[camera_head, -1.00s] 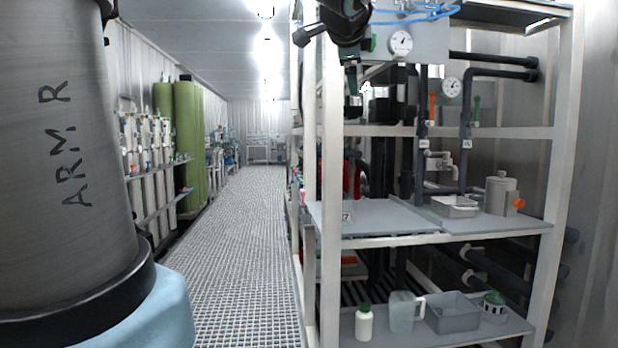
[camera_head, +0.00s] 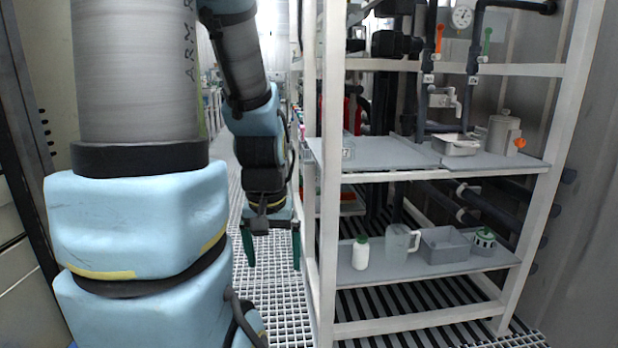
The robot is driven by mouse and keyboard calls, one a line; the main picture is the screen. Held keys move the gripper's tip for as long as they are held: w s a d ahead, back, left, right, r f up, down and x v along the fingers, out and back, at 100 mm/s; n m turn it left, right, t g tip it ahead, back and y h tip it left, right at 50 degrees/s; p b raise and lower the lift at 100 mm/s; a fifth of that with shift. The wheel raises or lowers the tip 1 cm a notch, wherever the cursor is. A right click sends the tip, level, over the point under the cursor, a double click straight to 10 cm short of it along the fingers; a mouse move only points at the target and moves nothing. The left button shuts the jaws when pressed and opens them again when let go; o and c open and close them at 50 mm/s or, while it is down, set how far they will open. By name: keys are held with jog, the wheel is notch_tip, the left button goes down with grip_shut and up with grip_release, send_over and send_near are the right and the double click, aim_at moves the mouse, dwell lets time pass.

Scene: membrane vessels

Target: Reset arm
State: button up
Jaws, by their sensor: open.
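My arm (camera_head: 140,230) fills the left of the head view, with pale blue joints and a grey link marked "ARM R". Its forearm hangs down in the middle of the view. My gripper (camera_head: 272,252) points down at the end of it, with two green fingers spread apart and nothing between them. It hangs over the grated aisle floor, just left of the white rack's front post. It appears apart from the rack, though the exact gap cannot be told.
A white rack (camera_head: 335,280) stands on the right. Its lower shelf holds a white bottle with green cap (camera_head: 361,252), a clear jug (camera_head: 400,243), a grey bin (camera_head: 445,246) and a green-topped vessel (camera_head: 484,241). A grey tray (camera_head: 456,145) and a canister (camera_head: 500,135) are above. Grated floor (camera_head: 262,310) is clear.

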notch_tip(320, 180, up, 19)
jog(key=p, duration=1.8)
jog(key=shift+f, duration=0.15)
